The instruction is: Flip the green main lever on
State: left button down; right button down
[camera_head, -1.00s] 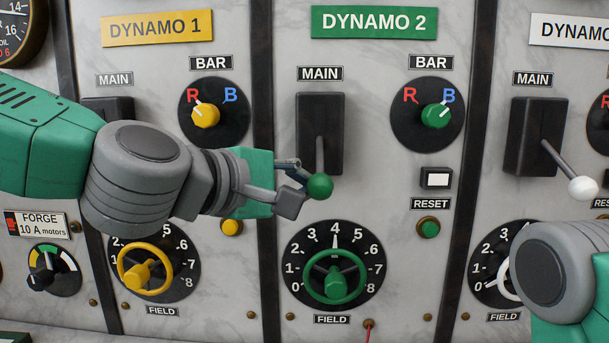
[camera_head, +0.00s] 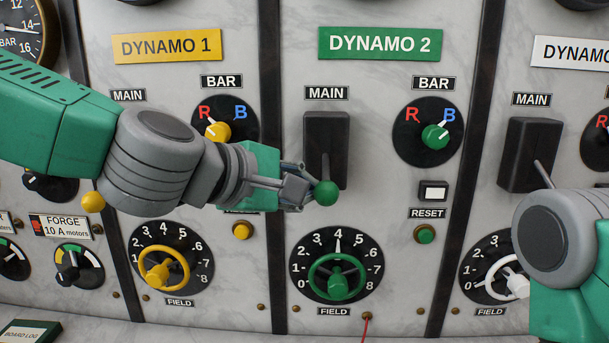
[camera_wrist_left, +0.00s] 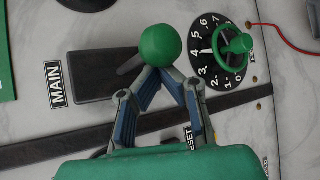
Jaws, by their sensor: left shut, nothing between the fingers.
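The green main lever ends in a green ball (camera_head: 326,192), which sits low, at the lower end of its black housing (camera_head: 326,140) under the DYNAMO 2 plate (camera_head: 380,43). My left gripper (camera_head: 308,190) is shut and empty, with its fingertips just left of the ball. In the left wrist view the fingertips (camera_wrist_left: 168,72) meet right at the ball (camera_wrist_left: 161,46), which covers part of the lever's rod. I cannot tell whether they touch it.
The green BAR knob (camera_head: 436,137), RESET button (camera_head: 433,191) and green FIELD wheel (camera_head: 337,277) surround the lever. The yellow-balled lever (camera_head: 93,201) of DYNAMO 1 shows under my left arm. A white FIELD wheel (camera_head: 517,284) is partly behind my right arm.

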notch_tip(320, 180, up, 5)
jog(key=p, duration=0.4)
jog(key=shift+d, duration=0.1)
jog(key=shift+w+r+p, duration=0.1)
jog(key=shift+r+p, duration=0.6)
jog(key=shift+p, duration=0.05)
